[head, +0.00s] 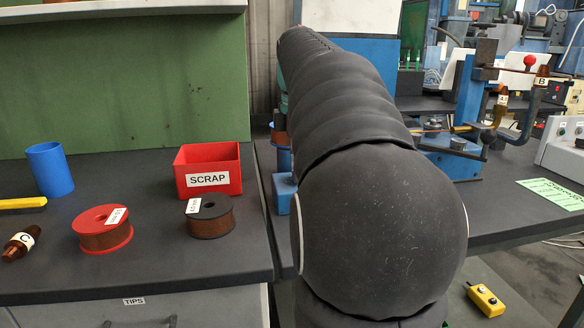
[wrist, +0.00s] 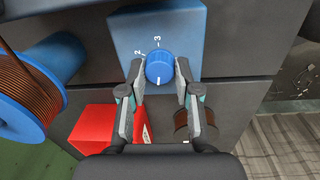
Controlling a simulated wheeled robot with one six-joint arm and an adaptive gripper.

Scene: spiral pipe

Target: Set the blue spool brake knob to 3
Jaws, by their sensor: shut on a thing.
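The blue spool brake knob (wrist: 160,66) is on the top face of a blue block (wrist: 190,20) in the wrist view. A printed 3 stands above the knob and a 2 at its upper left, each with a white tick. A white mark shows on the knob's lower edge, away from the 3. My gripper (wrist: 160,70) is shut on the knob, one finger at its left side and one at its right. In the head view my arm hides the knob and gripper; part of a blue block (head: 284,193) shows left of the arm.
A blue spool of copper wire (wrist: 58,72) stands close left of the block in the wrist view. In the head view, a red SCRAP bin (head: 208,172), a black spool (head: 209,216), a red spool (head: 103,230) and a blue cup (head: 49,169) stand on the left bench.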

